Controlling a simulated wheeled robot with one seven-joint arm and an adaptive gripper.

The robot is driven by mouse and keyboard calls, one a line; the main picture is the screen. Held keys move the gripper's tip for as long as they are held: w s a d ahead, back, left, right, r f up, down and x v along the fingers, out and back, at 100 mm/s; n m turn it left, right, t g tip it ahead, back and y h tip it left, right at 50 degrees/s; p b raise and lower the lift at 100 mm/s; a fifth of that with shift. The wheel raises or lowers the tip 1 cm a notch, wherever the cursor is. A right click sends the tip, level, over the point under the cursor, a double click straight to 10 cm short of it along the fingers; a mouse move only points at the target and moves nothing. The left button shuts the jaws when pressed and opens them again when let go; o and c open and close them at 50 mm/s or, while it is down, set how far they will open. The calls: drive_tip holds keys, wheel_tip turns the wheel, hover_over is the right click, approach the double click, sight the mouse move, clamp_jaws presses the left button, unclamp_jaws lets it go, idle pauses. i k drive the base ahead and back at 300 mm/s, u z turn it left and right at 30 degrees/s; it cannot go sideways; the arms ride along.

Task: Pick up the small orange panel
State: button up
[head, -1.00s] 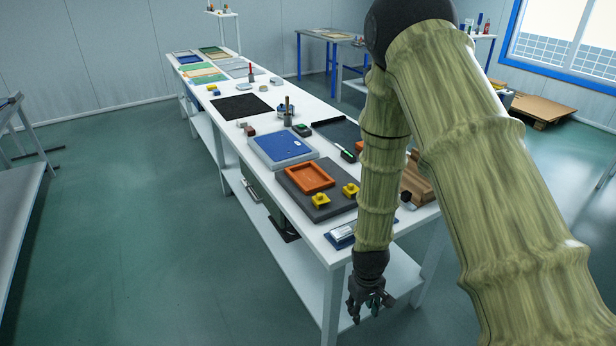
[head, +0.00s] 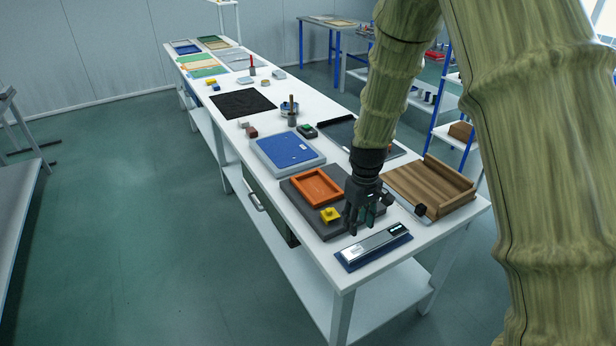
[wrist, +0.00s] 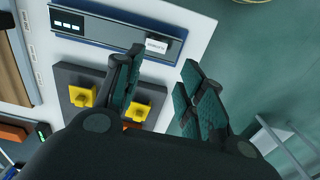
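The small orange panel (head: 318,187) is a framed rectangle with a raised rim. It lies on a dark grey board (head: 300,205) near the front of the white table in the head view. My gripper (head: 358,222) points down over the front right part of that board, to the right of the panel and apart from it. In the wrist view my gripper (wrist: 162,90) has its fingers spread with nothing between them. A yellow knobbed block (head: 330,215) stands by the panel's near edge. Two yellow blocks (wrist: 82,97) show in the wrist view, where my gripper body hides the panel's place.
A blue-based bar (head: 374,246) lies at the table's front edge. A brown wooden fixture (head: 430,186) is to the right, and a blue panel (head: 287,149) lies behind the orange one. An orange piece (wrist: 12,132) shows at the wrist view's left edge.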

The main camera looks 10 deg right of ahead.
sight(318, 190)
drive_tip(key=i, duration=1.05)
drive_tip(key=z, duration=0.05)
